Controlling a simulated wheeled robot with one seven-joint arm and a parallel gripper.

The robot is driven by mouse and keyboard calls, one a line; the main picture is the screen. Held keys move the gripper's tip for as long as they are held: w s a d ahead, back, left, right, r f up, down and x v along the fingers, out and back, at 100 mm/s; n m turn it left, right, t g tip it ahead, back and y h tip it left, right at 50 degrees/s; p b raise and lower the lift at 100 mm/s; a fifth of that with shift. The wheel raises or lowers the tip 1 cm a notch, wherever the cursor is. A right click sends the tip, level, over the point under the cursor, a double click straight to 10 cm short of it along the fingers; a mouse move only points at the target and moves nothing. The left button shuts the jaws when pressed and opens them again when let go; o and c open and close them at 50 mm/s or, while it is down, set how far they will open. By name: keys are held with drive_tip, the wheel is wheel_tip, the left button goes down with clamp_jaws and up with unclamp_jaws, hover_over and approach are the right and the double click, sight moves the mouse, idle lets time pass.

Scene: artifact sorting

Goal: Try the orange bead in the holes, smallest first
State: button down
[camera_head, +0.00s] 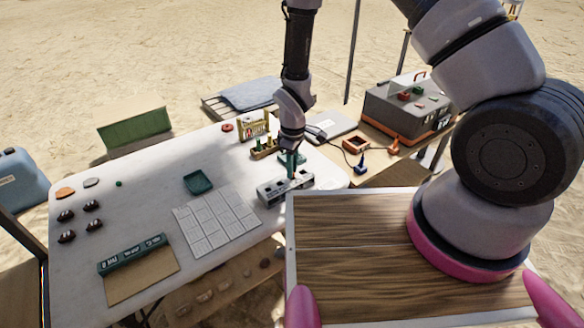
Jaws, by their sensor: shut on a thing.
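My gripper (292,163) points down over the far side of the white table, just above or at a grey metal block (271,192). The block has dark round openings in its front and is probably the one with the holes. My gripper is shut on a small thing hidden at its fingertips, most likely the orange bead. No orange bead shows clearly elsewhere. I cannot tell whether the held thing touches the block or sits in a hole.
A white gridded board (215,220), a dark green tray (198,182) and a green-labelled holder (131,254) lie on the white table (150,205). A grey case (405,108) is on the wooden table at right.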

drive_tip(key=shift+f, duration=0.1)
idle(0.7)
drive_tip(key=shift+c, duration=1.3)
unclamp_jaws()
drive_tip(key=shift+r, duration=3)
